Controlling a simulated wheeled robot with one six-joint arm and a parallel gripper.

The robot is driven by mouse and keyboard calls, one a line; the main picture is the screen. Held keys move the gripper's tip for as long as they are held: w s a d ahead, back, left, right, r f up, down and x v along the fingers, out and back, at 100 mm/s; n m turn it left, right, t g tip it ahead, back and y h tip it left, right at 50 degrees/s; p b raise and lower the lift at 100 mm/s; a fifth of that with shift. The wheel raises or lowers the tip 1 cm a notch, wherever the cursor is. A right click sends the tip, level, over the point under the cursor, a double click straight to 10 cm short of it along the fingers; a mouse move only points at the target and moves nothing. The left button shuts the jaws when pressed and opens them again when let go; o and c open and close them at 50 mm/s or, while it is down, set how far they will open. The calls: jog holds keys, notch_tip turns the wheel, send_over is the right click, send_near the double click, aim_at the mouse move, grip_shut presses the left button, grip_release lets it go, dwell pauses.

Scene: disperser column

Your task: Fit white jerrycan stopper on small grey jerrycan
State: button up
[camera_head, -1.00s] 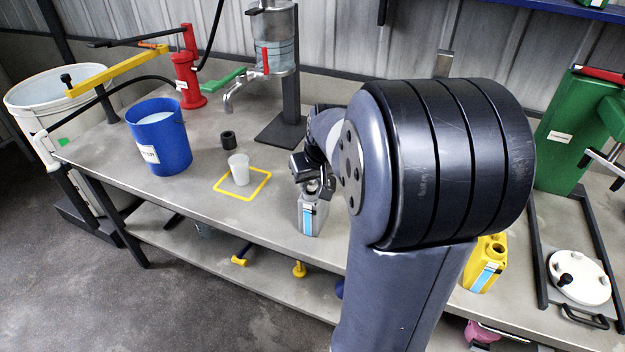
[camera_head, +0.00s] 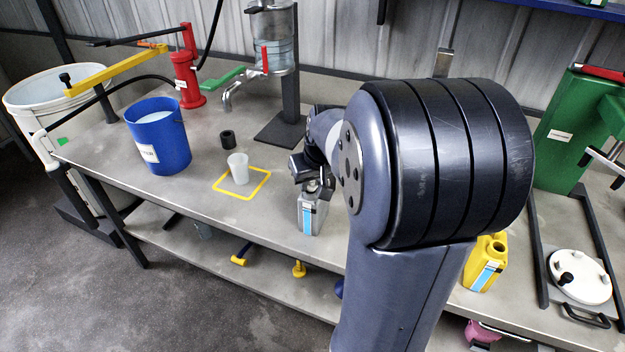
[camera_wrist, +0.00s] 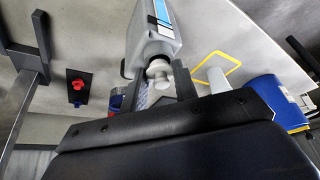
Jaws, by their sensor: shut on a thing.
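The small grey jerrycan (camera_head: 311,216), with a blue and white label, stands upright near the front edge of the bench. In the wrist view its body (camera_wrist: 155,35) is at the top, its neck facing my gripper. My gripper (camera_head: 313,184) is directly over the jerrycan's top. In the wrist view my gripper (camera_wrist: 160,84) is shut on the white stopper (camera_wrist: 158,70), which is in line with the jerrycan's mouth. The stopper is at or very close to the neck; I cannot tell whether it is seated.
A translucent cup (camera_head: 239,168) stands in a yellow square outline (camera_head: 262,187), left of the jerrycan. A black ring-shaped piece (camera_head: 228,139) and a blue bucket (camera_head: 158,140) are farther left. A dispenser stand (camera_head: 290,90) is behind. A yellow jerrycan (camera_head: 486,263) stands right of my arm.

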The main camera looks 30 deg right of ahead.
jog(key=shift+f, duration=0.3)
jog(key=shift+r, duration=0.15)
jog(key=shift+r+p, duration=0.3)
jog(key=shift+r, duration=0.15)
jog(key=o, duration=1)
jog(key=shift+o, duration=0.5)
jog(key=o, duration=0.3)
jog(key=shift+r, duration=0.1)
